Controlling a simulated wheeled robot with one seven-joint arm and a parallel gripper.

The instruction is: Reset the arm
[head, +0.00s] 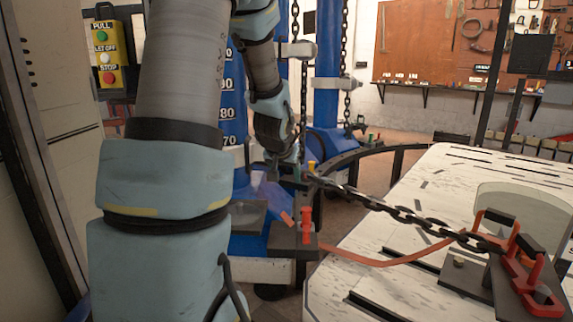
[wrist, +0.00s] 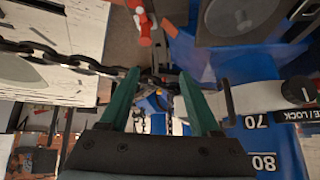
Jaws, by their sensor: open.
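My gripper (head: 288,172) hangs beside the blue tower at the picture's centre, near the tower end of a dark chain (head: 400,213). In the wrist view my gripper (wrist: 160,75) shows two green fingers spread apart, with nothing clearly held between them. The chain also shows in the wrist view (wrist: 60,60), coming from the left up to the fingertips. I cannot tell whether it passes between them or beyond. In the head view the chain runs taut to a red clamp (head: 520,262) on the white bench.
The blue tower (head: 232,110) with a number scale stands close behind my arm. A red-handled fitting (head: 306,222) stands below my gripper, and a red strap (head: 385,262) crosses to the white bench (head: 345,290). A push-button box (head: 104,55) is at upper left.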

